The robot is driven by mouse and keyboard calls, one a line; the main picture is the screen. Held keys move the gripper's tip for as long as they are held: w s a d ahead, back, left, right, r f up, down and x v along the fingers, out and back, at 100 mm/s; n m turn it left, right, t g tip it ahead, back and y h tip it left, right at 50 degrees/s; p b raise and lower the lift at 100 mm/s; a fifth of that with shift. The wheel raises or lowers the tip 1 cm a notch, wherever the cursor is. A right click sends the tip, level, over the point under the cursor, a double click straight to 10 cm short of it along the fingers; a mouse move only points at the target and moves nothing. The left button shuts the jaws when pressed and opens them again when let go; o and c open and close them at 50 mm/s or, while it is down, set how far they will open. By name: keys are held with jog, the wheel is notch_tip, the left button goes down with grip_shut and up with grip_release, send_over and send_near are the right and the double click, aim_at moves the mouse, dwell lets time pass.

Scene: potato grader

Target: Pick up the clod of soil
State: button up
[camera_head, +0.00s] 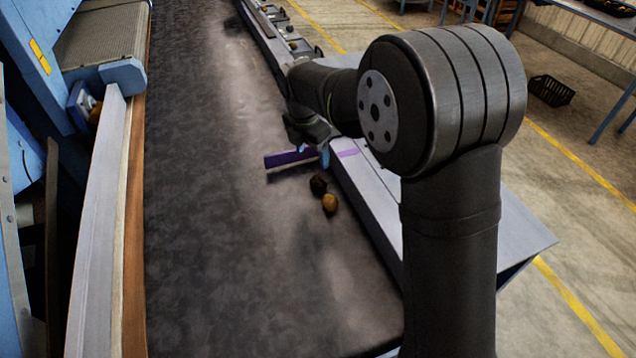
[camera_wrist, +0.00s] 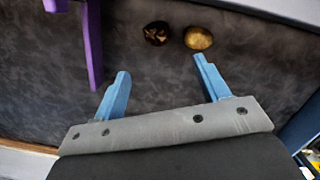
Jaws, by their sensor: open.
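A dark brown lump with lighter patches, which looks like the clod of soil (camera_head: 318,184), lies on the dark belt near its right edge. It also shows at the top of the wrist view (camera_wrist: 157,33). A golden-brown potato (camera_head: 329,203) lies close beside it, at its right in the wrist view (camera_wrist: 198,38). My gripper (camera_wrist: 161,67) is open and empty, with its two blue fingers apart. The clod lies beyond the fingertips, and the potato lies just beyond the right one. In the head view the gripper is partly hidden by my wrist.
A purple bar (camera_head: 286,159) extends over the belt next to my gripper, at the upper left in the wrist view (camera_wrist: 92,45). A grey metal side rail (camera_head: 372,200) borders the belt on the right. The belt (camera_head: 215,220) is clear on the left and in front.

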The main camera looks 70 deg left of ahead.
send_over(317, 178)
jog(key=s+d, duration=0.1)
notch_tip(317, 178, down, 7)
jog(key=shift+d+r, duration=0.1)
jog(key=shift+r, duration=0.1)
jog(key=shift+w+a+f, duration=0.2)
jog(key=shift+f, duration=0.65)
jog(key=shift+w+a+f, duration=0.15)
jog(key=shift+f, duration=0.75)
jog(key=shift+w+a+f, duration=0.2)
jog(key=shift+f, duration=0.65)
jog(key=shift+c, duration=0.3)
jog(key=c, duration=1)
